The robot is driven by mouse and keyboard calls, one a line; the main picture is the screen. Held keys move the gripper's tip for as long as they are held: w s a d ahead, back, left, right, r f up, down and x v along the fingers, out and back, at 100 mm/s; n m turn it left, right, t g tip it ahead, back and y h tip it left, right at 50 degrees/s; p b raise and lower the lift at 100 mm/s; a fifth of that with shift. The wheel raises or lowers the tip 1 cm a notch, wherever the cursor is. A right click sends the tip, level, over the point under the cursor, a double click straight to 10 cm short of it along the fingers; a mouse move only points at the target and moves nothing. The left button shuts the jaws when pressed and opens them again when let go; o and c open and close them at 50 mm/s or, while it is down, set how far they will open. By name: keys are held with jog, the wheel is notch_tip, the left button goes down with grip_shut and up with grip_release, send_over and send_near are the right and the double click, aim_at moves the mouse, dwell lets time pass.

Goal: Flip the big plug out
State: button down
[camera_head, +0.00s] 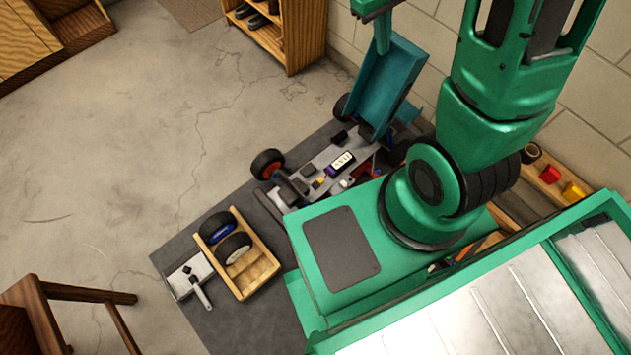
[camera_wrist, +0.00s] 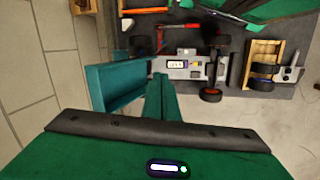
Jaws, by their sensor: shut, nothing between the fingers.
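The racecar chassis (camera_head: 319,160) lies on the dark mat, and its teal body shell (camera_head: 381,88) stands tipped up at its far side. In the wrist view the chassis (camera_wrist: 205,68) is beyond my fingertips and the shell (camera_wrist: 117,86) is to their left. A battery-like pack with a lit display (camera_head: 341,162) sits on the chassis. It also shows in the wrist view (camera_wrist: 176,64). I cannot tell the big plug apart among the small yellow, white and red parts. My gripper (camera_head: 383,48) is shut and empty, above the car near the shell; it also shows in the wrist view (camera_wrist: 160,78).
A wooden tray (camera_head: 262,278) holds two wheels. A wooden shelf (camera_head: 300,38) stands at the back near the block wall. Red-handled tools (camera_wrist: 160,38) lie beyond the car. The concrete floor at left is mostly clear.

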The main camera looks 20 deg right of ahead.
jog(key=w+a+f+n+h, duration=0.1)
jog(key=w+a+f+n, duration=0.25)
jog(key=f, duration=0.65)
jog(key=w+a+f+n, duration=0.3)
jog(key=w+a+f, duration=0.15)
jog(key=f, duration=0.45)
jog(key=w+a+f+n+h, duration=0.1)
jog(key=w+a+f+n, duration=0.3)
jog(key=f, duration=0.6)
jog(key=n+t, duration=0.2)
jog(key=n, duration=0.8)
send_near(320, 181)
notch_tip(320, 181, up, 3)
jog(key=s+a, duration=0.1)
jog(key=a, duration=0.2)
jog(key=shift+m, duration=0.25)
jog(key=shift+d, duration=0.1)
jog(key=x, duration=0.9)
jog(key=shift+f, duration=0.4)
jog(key=shift+d, duration=0.1)
